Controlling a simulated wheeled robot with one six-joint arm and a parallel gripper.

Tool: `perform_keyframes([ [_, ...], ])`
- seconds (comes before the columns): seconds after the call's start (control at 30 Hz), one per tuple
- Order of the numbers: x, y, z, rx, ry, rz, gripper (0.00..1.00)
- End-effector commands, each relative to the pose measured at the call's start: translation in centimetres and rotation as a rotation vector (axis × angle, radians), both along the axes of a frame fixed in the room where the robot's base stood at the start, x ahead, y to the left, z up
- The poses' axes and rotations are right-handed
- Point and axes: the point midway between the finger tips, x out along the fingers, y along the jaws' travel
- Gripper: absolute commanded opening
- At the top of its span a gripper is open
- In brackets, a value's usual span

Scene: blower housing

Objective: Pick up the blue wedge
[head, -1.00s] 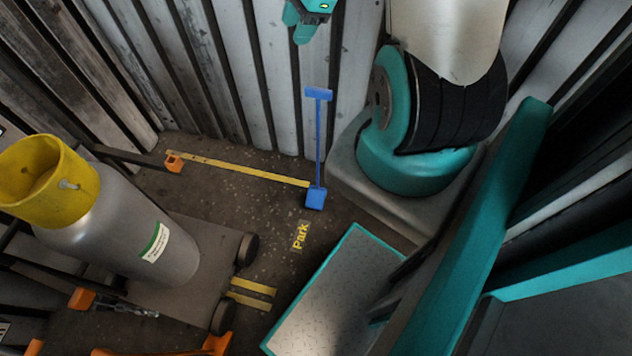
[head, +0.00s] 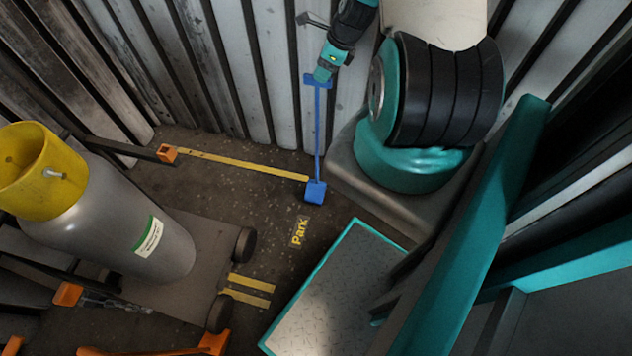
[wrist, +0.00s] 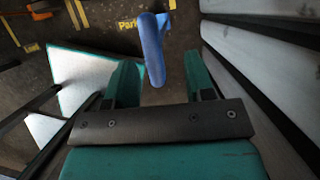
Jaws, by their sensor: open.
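The blue wedge (head: 316,191) sits on the dark floor at the end of the yellow line, near the corrugated wall. A thin blue rod rises from it to a blue crossbar handle (head: 317,82) at the top. My gripper (head: 323,74) is at the handle's height, right at it in the head view. In the wrist view the open jaws (wrist: 160,80) stand on either side of the blue handle (wrist: 152,50), which reaches in between the fingertips without visible contact. The wedge block is mostly hidden behind the handle there.
The corrugated wall (head: 230,75) is close behind the handle.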

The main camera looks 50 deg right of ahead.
Motion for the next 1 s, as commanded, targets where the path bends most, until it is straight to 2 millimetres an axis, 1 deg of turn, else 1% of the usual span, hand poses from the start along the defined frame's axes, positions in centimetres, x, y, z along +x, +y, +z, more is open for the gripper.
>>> perform_keyframes([
  [0.13, 0.4, 0.5, -1.2, 0.001, 0.001, 0.002, 0.49],
  [0.27, 1.1, 1.4, -3.0, 0.001, 0.001, 0.002, 0.49],
  [0.4, 1.7, 1.6, -4.5, -0.001, 0.001, 0.001, 0.49],
  [0.5, 1.9, 1.6, -4.8, -0.001, 0.000, 0.000, 0.49],
  [0.67, 1.9, 1.6, -4.8, -0.001, 0.000, 0.000, 0.49],
  [0.7, 1.9, 1.6, -4.8, -0.001, 0.000, 0.000, 0.47],
  [0.77, 1.9, 1.6, -4.8, -0.001, 0.000, 0.000, 0.33],
  [0.8, 1.9, 1.6, -4.8, -0.001, 0.000, 0.000, 0.24],
  [0.87, 1.9, 1.6, -4.8, 0.000, 0.000, 0.000, 0.10],
  [0.9, 1.9, 1.6, -4.8, 0.000, 0.000, 0.000, 0.01],
  [1.0, 1.9, 1.6, -4.8, 0.000, 0.000, 0.000, 0.00],
])
